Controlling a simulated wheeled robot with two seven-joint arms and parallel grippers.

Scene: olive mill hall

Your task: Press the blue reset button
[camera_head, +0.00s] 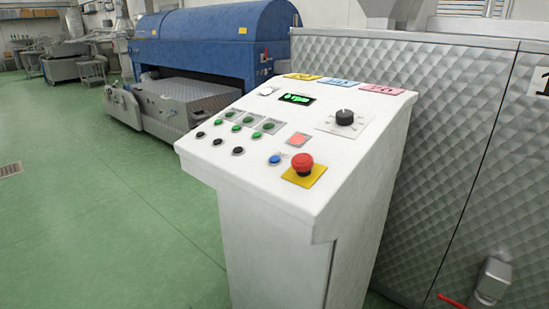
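The blue button (274,160) is a small round button on the sloping white top of a control console (262,200). It sits to the left of a red mushroom-shaped knob (302,162) on a yellow plate (304,178). Black buttons (238,151) and green buttons (257,135) stand in rows to its left and behind it. Neither of my grippers shows in the head view.
A black rotary knob (345,117) and a lit green display (296,98) are farther back on the console. A quilted metal machine (450,150) stands close behind on the right. A blue machine (210,40) stands at the back left. Green floor (90,220) is open on the left.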

